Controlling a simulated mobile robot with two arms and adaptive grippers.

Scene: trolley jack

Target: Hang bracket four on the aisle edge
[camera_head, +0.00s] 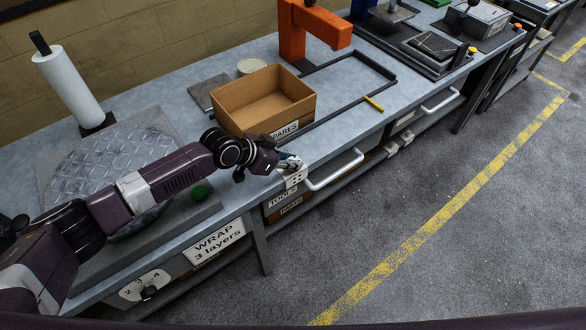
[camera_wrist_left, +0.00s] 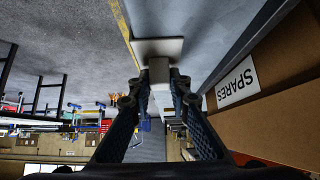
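My left gripper (camera_head: 289,164) is at the bench's front edge, just in front of the cardboard box. Its fingers are closed around a pale bracket (camera_head: 295,179), whose front face shows small dark holes. In the left wrist view, the two dark fingers (camera_wrist_left: 160,84) grip the stem of the bracket (camera_wrist_left: 157,48), and its wide plate lies across the far end. The bracket overlaps the aisle edge (camera_wrist_left: 215,62) in view; I cannot tell whether it touches. My right gripper is not in view.
The SPARES box (camera_head: 262,98) stands close behind the gripper. A white handle (camera_head: 335,170) projects from the front just right of the bracket. An orange post (camera_head: 293,38), a dark frame (camera_head: 345,105) and a yellow marker (camera_head: 374,103) are on the bench. The aisle floor is clear.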

